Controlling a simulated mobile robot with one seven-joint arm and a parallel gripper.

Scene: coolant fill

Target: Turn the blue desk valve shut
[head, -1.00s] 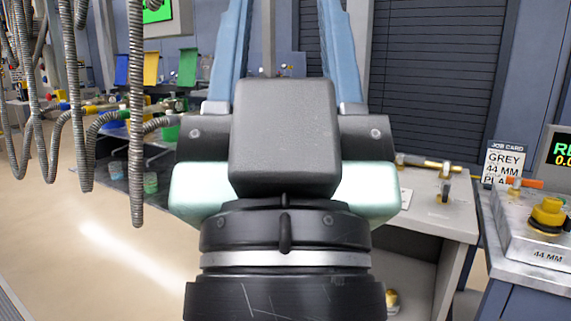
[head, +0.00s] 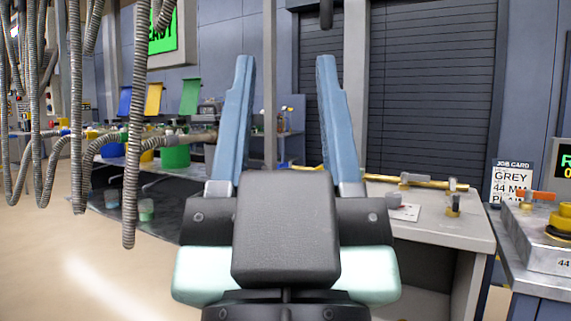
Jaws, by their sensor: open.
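My gripper (head: 285,65) is open and empty, with two blue fingers pointing up and away in the middle of the picture. Beyond it, a grey desk (head: 455,232) carries a brass pipe (head: 430,183) with small fittings along it. A small blue patch (head: 283,166) shows low between the fingers, near the desk's far left end. I cannot tell whether it is the blue valve. No blue valve handle is clearly visible, and my gripper hides part of the desk. The fingers appear to touch nothing.
Ribbed hoses (head: 130,150) hang on the left. A green container (head: 175,153) stands on a dark bench behind them. At right, a metal block (head: 540,240) has an orange handle (head: 535,195) and a yellow knob (head: 562,220). A job card (head: 509,185) stands beside it. Floor at left is clear.

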